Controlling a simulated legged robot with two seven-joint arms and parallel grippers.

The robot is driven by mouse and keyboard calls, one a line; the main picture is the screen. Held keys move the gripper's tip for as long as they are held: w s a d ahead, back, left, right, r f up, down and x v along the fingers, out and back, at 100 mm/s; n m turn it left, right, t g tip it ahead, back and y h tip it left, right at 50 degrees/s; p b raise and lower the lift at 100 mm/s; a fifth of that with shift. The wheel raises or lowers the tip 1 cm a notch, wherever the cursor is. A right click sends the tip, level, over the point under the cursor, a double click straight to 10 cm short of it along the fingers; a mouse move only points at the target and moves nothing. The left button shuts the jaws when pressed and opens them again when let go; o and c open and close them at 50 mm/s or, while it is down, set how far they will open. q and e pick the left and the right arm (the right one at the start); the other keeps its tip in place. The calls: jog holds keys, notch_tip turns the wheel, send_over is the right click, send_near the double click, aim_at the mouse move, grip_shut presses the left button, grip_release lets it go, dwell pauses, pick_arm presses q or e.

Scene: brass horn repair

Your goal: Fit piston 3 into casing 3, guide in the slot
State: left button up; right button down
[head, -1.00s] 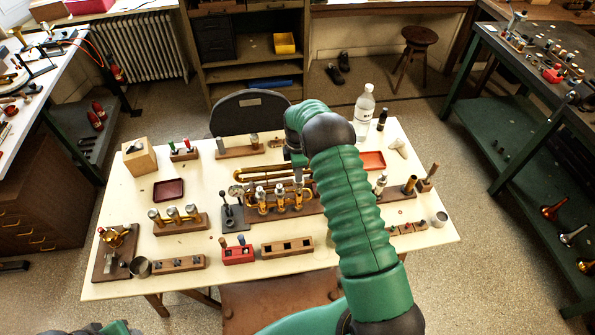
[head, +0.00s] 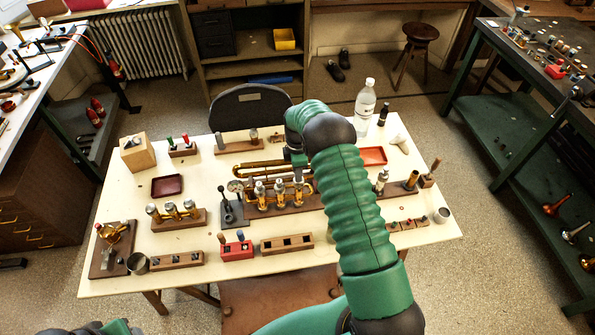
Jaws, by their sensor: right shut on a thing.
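The brass horn (head: 262,168) lies in a wooden holder at the middle of the table. Its valve casings stand upright in a row; casing 3 (head: 298,194) appears to be the one at the right end. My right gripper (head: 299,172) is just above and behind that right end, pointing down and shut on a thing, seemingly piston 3. The held piece is mostly hidden by my gripper and wrist, so its guide, the slot and any contact cannot be made out. My left gripper is not in view; only a bit of my left arm shows at the bottom left.
A wooden block with square holes (head: 287,244) and a red block (head: 236,251) stand in front of the horn. A dark stand (head: 233,211) is close at its left. A bottle (head: 365,102) and an orange tray (head: 373,156) are behind right. My right arm covers the table right of the horn.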

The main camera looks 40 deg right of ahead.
jog(key=shift+f+b, duration=0.8)
jog(key=shift+f, duration=0.4)
jog(key=c, duration=1.2)
grip_release()
jog(key=shift+o, duration=0.2)
notch_tip(320, 180, up, 17)
jog(key=b, duration=0.3)
jog(key=shift+w+a+f, duration=0.1)
